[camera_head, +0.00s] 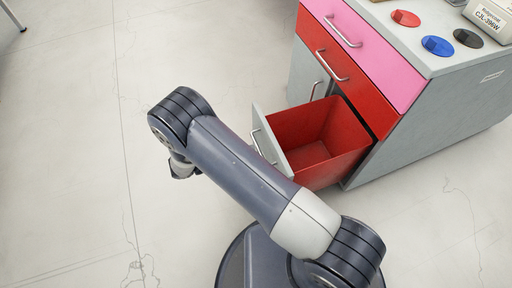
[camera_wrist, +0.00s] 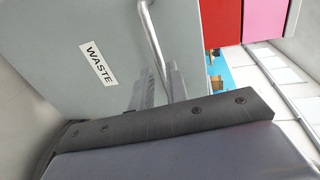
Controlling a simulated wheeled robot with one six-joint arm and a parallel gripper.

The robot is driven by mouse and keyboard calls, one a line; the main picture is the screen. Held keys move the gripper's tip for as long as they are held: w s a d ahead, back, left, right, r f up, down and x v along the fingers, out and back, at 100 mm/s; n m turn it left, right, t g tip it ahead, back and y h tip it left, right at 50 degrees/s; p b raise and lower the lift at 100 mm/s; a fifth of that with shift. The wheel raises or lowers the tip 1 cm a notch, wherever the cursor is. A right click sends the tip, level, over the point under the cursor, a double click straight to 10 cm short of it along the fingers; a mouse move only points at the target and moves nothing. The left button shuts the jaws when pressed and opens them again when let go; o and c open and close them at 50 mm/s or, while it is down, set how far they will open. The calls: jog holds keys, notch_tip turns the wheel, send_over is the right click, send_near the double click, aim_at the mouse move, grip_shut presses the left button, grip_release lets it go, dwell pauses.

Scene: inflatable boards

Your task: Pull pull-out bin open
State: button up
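The pull-out bin is out of the cabinet, with a red inner tub (camera_head: 312,150) and a grey front panel (camera_head: 268,140). A metal bar handle (camera_head: 268,148) is on that panel. In the wrist view the panel (camera_wrist: 60,30) carries a "WASTE" label (camera_wrist: 98,63). The handle (camera_wrist: 152,40) runs down between the fingers of my gripper (camera_wrist: 162,88). The fingers stand close together around the bar, and my gripper looks shut on it.
The grey cabinet (camera_head: 435,130) has pink (camera_head: 370,45) and red (camera_head: 345,75) drawers above the bin, both shut. Red, blue and black discs and a labelled box (camera_head: 490,18) are on its top. The pale floor to the left is clear.

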aim_at(257, 148)
jog(key=v, duration=0.6)
jog(key=shift+p, duration=0.3)
jog(key=shift+s+a, duration=0.1)
jog(key=b+x, duration=0.1)
jog(key=x, duration=1)
jog(key=shift+r, duration=0.1)
jog(key=shift+r, duration=0.1)
